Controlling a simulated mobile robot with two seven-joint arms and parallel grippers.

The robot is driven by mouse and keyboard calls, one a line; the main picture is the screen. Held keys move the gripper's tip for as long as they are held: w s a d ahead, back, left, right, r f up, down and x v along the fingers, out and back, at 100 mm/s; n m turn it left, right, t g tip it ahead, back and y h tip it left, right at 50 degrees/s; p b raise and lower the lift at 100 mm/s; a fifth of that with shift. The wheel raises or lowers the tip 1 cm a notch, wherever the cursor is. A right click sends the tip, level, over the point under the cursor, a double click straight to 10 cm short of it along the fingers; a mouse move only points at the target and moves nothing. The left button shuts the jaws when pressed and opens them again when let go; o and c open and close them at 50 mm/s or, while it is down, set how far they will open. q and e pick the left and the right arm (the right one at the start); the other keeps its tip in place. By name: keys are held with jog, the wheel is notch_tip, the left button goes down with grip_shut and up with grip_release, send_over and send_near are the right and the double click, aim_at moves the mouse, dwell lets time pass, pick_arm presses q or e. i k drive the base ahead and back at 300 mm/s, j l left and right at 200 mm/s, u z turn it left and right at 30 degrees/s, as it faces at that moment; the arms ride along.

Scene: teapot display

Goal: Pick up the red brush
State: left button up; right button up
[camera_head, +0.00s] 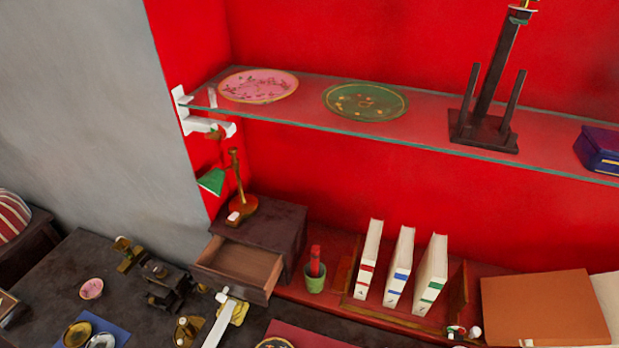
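A red upright object that looks like the red brush (314,254) stands in a small green cup (315,284). The cup is on the red surface between the small dark cabinet and the row of books. The lower end of the red object is hidden inside the cup.
White books (399,268) stand right of the cup. A glass shelf (310,103) with plates spans above. Small items crowd the dark table.

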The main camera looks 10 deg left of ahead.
aim_at(315, 253)
jog(key=u, duration=0.25)
jog(key=i+j+z, duration=0.1)
jog(key=j+z, duration=0.3)
jog(key=j, duration=0.15)
jog(key=j+z, duration=0.4)
jog(key=j, duration=0.15)
jog(key=j+z, duration=0.4)
jog(key=j, duration=0.15)
